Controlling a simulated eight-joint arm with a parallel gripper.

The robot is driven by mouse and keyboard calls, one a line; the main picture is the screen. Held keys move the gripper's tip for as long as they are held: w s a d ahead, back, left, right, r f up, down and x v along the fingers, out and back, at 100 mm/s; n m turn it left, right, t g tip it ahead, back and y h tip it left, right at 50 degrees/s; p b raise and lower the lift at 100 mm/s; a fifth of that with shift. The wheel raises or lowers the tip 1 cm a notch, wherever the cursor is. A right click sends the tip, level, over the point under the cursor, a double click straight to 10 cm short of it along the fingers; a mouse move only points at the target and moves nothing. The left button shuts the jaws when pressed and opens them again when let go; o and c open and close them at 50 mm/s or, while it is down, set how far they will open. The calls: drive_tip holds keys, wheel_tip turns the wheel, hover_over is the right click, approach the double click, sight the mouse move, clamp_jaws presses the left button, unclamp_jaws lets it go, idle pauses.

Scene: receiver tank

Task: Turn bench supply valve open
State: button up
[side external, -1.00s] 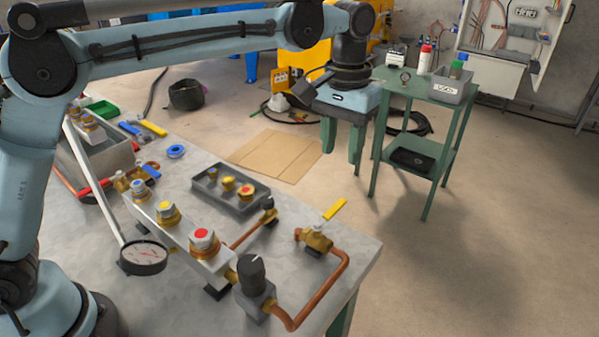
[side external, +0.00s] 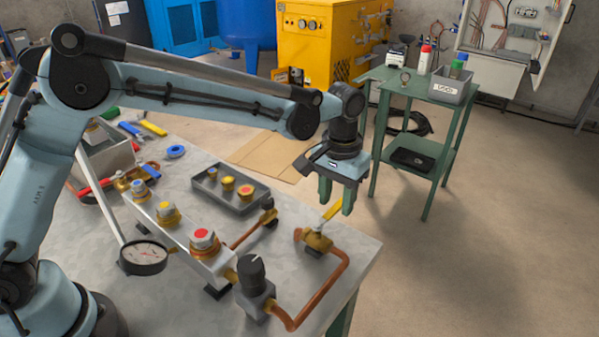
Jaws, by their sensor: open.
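The bench supply valve (side external: 317,241) is a brass body on the copper pipe near the right end of the bench. Its yellow lever (side external: 332,211) slants up and to the right in the picture. My gripper (side external: 336,204) points down with its two green fingers apart, one on each side of the lever in this view. The fingers look empty. I cannot tell from this one view whether they touch the lever or how far behind or above it they are.
A copper pipe (side external: 322,293) loops from the valve to a black-knobbed regulator (side external: 253,274). A grey tray (side external: 231,191) with capped fittings and a manifold (side external: 187,236) stand left. A pressure gauge (side external: 143,257) is at front left. A green cart (side external: 413,150) stands behind.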

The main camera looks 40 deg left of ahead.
drive_tip(key=shift+f, duration=0.1)
clamp_jaws()
drive_tip(key=shift+d, duration=0.1)
idle(0.5)
drive_tip(key=d+m, duration=0.1)
drive_tip(key=m, duration=0.2)
drive_tip(key=shift+s+d+m, duration=0.15)
drive_tip(key=shift+d+m, duration=0.15)
drive_tip(key=shift+d, duration=0.1)
drive_tip(key=d+m, duration=0.1)
drive_tip(key=m, duration=0.1)
drive_tip(key=s+d+m, duration=0.1)
drive_tip(key=m, duration=0.1)
drive_tip(key=shift+s+d+m, duration=0.1)
drive_tip(key=shift+m, duration=0.2)
drive_tip(key=m, duration=0.1)
drive_tip(key=s+d+m, duration=0.1)
drive_tip(key=m, duration=0.1)
drive_tip(key=s+m, duration=0.1)
drive_tip(key=shift+d+m, duration=0.25)
drive_tip(key=shift+m, duration=0.05)
drive_tip(key=shift+s+d+m, duration=0.25)
drive_tip(key=shift+s+m, duration=0.35)
drive_tip(key=shift+m, duration=0.6)
drive_tip(key=shift+s+d+m, duration=0.1)
drive_tip(key=shift+s+m, duration=0.7)
drive_tip(key=shift+m, duration=0.6)
